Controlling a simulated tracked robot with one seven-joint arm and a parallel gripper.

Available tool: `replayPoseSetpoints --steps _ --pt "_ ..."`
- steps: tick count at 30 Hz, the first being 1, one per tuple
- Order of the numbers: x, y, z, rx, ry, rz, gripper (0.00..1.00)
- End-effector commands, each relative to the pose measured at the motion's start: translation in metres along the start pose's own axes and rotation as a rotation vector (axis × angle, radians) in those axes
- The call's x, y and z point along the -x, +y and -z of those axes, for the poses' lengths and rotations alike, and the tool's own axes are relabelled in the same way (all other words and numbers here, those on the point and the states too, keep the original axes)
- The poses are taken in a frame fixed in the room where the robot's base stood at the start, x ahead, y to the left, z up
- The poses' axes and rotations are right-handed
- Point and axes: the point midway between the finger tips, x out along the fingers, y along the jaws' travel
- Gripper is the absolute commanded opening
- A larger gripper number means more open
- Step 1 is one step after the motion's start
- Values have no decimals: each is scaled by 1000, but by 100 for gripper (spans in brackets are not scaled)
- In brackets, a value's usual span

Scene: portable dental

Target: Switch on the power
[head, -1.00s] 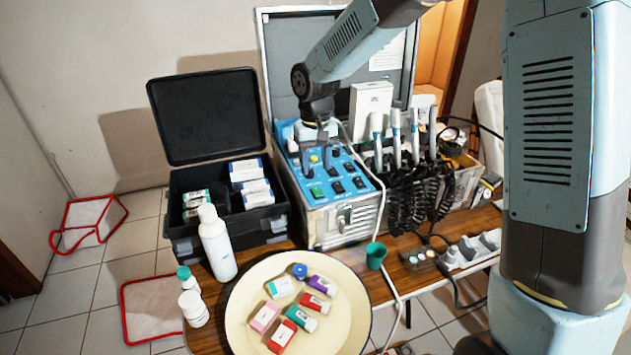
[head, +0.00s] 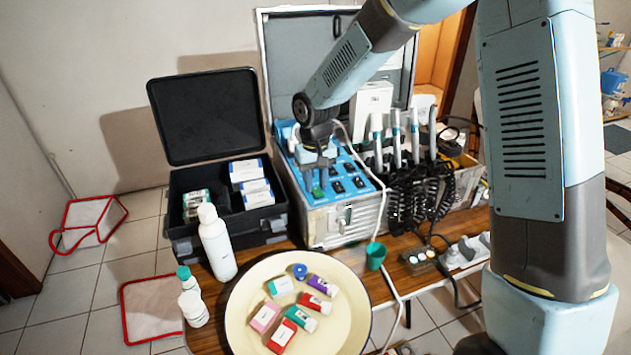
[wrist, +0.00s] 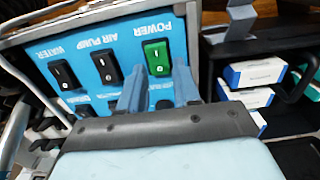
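The green POWER switch (wrist: 157,57) is on the blue control panel (wrist: 118,40), beside the black AIR PUMP switch (wrist: 106,66) and the black WATER switch (wrist: 64,75) in the wrist view. In the head view the green switch (head: 318,193) is at the panel's near left corner. My gripper (wrist: 158,90) points at the panel with its two fingers apart and nothing between them. The green switch shows just beyond the gap between the fingertips. In the head view my gripper (head: 320,178) is just above the switch; I cannot tell whether it touches.
An open black case (head: 185,225) with boxes stands left of the metal unit (head: 345,222). Handpieces (head: 396,138) with coiled cords stand on its right. A white bottle (head: 217,242) and a cream basin (head: 250,325) with small boxes are in front.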

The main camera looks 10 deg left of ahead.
Motion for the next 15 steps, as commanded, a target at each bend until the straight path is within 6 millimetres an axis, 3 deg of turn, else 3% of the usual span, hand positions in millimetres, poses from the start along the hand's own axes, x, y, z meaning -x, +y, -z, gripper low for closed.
replayPoseSetpoints --steps 9,15 --pt "0 0 0 0 0 0 1" --pt "0 0 0 0 7 0 0"
